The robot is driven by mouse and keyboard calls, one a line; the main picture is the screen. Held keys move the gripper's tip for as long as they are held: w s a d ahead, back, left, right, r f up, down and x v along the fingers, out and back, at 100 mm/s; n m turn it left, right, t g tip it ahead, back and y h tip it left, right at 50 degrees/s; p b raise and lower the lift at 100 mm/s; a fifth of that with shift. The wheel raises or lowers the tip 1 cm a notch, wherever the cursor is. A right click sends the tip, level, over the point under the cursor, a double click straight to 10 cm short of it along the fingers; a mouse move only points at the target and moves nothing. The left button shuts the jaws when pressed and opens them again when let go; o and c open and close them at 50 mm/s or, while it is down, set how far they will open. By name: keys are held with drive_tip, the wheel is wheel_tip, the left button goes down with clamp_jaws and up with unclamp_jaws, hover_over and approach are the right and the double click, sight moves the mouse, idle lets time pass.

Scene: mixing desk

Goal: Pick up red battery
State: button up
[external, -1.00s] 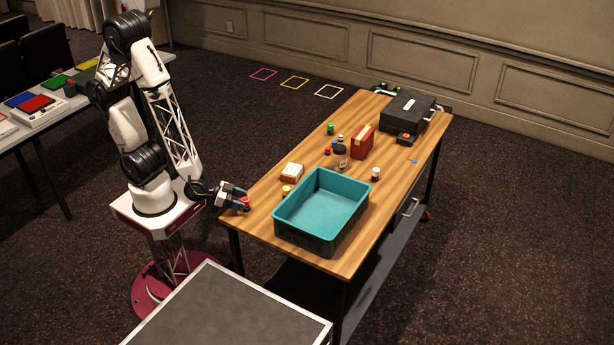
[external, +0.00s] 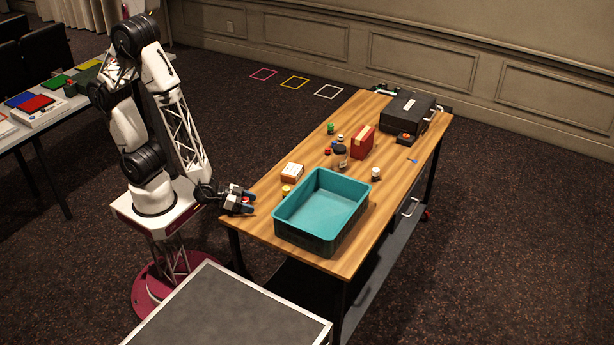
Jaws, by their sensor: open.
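A small red item, which looks like the red battery (external: 246,199), is at the table's left edge. It shows only in part, between the fingers of my gripper (external: 248,200). My gripper is open, with its fingers reaching over the table edge on both sides of the red item. I cannot tell whether a finger touches it. Another small red item (external: 327,152) stands farther back on the table, near a dark-lidded jar.
A teal bin (external: 345,232) stands right of my gripper on the wooden table (external: 262,222).

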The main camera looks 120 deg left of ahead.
drive_tip(key=c, duration=1.1)
drive_tip(key=shift+o, duration=0.2)
drive_tip(key=shift+r, duration=0.15)
drive_tip(key=shift+r, duration=0.75)
wheel_tip(320, 180, up, 2)
drive_tip(key=shift+r, duration=0.1)
drive_tip(key=s+d+r, duration=0.1)
drive_tip(key=s+d, duration=0.2)
drive_tip(key=s, duration=1.2)
drive_tip(key=shift+s, duration=0.15)
drive_tip(key=shift+s+d, duration=0.1)
drive_tip(key=shift+s, duration=0.05)
